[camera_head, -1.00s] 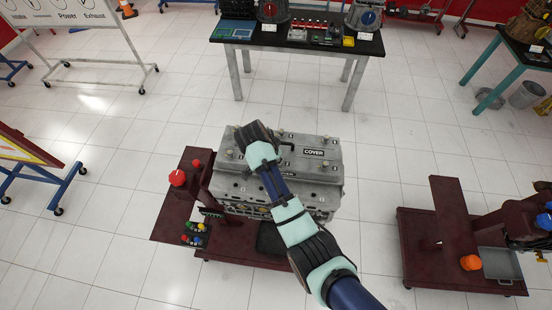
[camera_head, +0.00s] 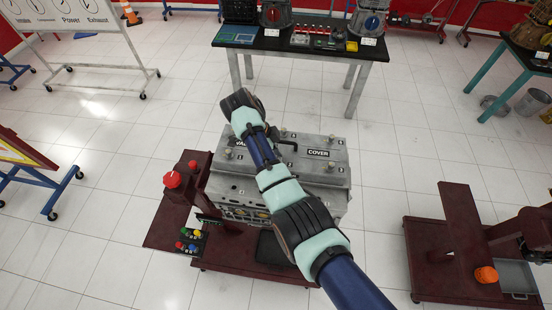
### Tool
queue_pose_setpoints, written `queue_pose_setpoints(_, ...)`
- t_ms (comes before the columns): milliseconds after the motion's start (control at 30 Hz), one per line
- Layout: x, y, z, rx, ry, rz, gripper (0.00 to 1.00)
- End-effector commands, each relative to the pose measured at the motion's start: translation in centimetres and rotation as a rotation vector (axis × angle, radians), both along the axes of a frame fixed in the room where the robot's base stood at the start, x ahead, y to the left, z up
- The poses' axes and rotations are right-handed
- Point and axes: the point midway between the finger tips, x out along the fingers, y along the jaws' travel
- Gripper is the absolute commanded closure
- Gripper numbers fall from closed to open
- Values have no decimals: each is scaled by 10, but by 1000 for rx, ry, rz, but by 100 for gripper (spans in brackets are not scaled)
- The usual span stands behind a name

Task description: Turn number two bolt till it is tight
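The grey engine cover (camera_head: 318,175), with "COVER" printed on it and a second label partly hidden by my arm, sits on the engine block. Several bolts stand on the cover, including a bolt on its left edge (camera_head: 228,152) and a bolt at its far right (camera_head: 332,139). Small number marks lie near them, but I cannot tell which is number two. My arm reaches over the cover's left part, its dark end joint (camera_head: 241,102) at the cover's far left. My gripper is hidden beyond this joint, so its fingers and any contact are not visible.
The engine sits on a dark red stand (camera_head: 215,255) with a red button (camera_head: 172,180) and colored buttons at left. A black-topped table (camera_head: 300,45) with parts stands behind. Another dark red stand (camera_head: 425,270) with an orange item (camera_head: 486,275) is at right. Tiled floor lies clear between.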

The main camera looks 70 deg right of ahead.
Motion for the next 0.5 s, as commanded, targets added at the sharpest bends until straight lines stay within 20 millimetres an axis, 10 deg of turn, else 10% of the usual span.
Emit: queue_pose_setpoints(500,0,-1,-1,2,0,-151,100)
